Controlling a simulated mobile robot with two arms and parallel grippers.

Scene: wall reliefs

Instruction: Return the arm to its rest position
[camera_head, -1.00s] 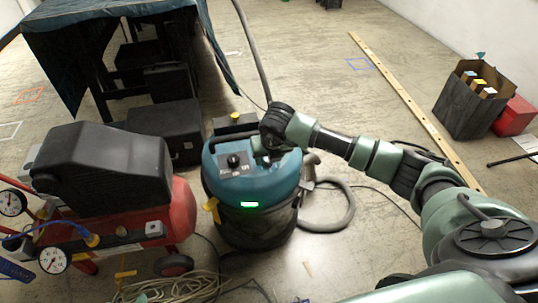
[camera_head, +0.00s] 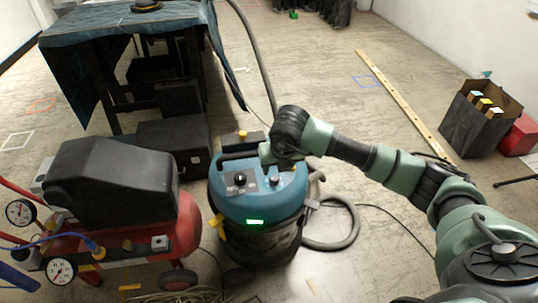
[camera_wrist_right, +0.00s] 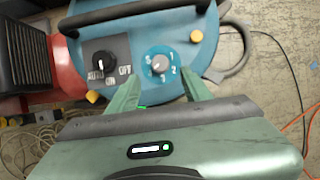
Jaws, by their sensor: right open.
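My right gripper (camera_head: 269,157) hangs above the rear of the blue vacuum cleaner's top (camera_head: 258,205). It is open and empty, its green fingers (camera_wrist_right: 161,88) spread apart in the right wrist view. Between and beyond the fingertips lies a grey knob (camera_wrist_right: 160,64) on a blue numbered dial, apart from them; it also shows in the head view (camera_head: 275,181). To its left is a black knob (camera_wrist_right: 104,63) on a grey panel marked AUTO, ON and OFF. My left gripper is out of view.
A red compressor (camera_head: 120,235) with gauges stands left of the vacuum. Behind it are black cases (camera_head: 175,143) and a cloth-covered table (camera_head: 120,22). A grey hose (camera_head: 345,220) loops right of the vacuum. Open floor lies beyond my arm, with a wooden plank (camera_head: 400,100).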

